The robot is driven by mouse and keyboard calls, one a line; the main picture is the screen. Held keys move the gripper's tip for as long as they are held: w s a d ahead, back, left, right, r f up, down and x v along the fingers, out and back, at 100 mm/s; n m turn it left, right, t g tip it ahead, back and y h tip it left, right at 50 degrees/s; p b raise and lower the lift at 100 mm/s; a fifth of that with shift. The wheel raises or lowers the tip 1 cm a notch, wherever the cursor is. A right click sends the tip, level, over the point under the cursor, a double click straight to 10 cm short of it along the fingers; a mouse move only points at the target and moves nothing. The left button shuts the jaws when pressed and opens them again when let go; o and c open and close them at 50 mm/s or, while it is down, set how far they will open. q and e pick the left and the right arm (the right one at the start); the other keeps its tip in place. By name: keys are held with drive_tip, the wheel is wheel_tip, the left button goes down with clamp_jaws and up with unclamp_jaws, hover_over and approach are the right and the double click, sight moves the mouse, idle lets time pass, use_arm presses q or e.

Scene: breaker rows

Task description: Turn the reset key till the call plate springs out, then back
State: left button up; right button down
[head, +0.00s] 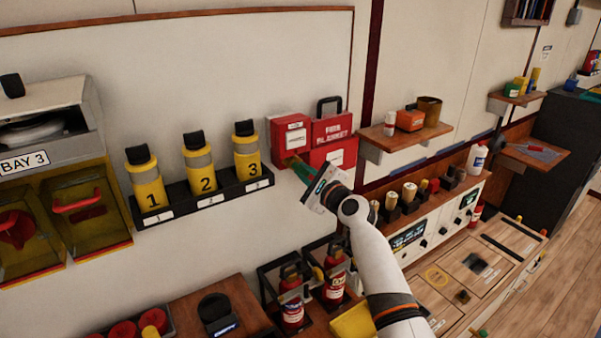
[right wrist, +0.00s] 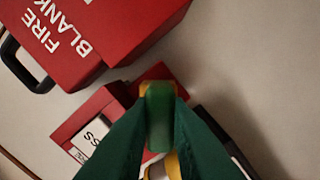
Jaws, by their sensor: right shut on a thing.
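The red call point box (head: 291,133) is on the wall, with a white lettered call plate (head: 296,138) on its front. In the right wrist view the box (right wrist: 85,112) is partly behind my fingers and only part of the plate (right wrist: 88,140) shows. My right gripper (head: 294,164) is at the box's lower edge. In the right wrist view its green fingers (right wrist: 160,125) are shut on a small green piece with a yellow part behind it, which I take for the reset key (right wrist: 160,105). How far the key is turned I cannot tell. My left gripper is not in view.
A red fire blanket box (head: 332,128) with a black handle is close on the right of the call point. A black rack (head: 215,190) with yellow numbered cylinders is on its left. Fire extinguishers (head: 291,300) stand below. A wooden shelf (head: 405,137) juts out to the right.

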drive_tip(key=shift+f+n+b, duration=0.2)
drive_tip(key=shift+n+b, duration=1.45)
drive_tip(key=shift+n, duration=0.95)
drive_tip(key=shift+n+b, duration=0.8)
drive_tip(key=shift+n, duration=0.5)
drive_tip(key=shift+r, duration=0.1)
drive_tip(key=c, duration=1.3)
unclamp_jaws()
drive_tip(key=shift+a, duration=0.1)
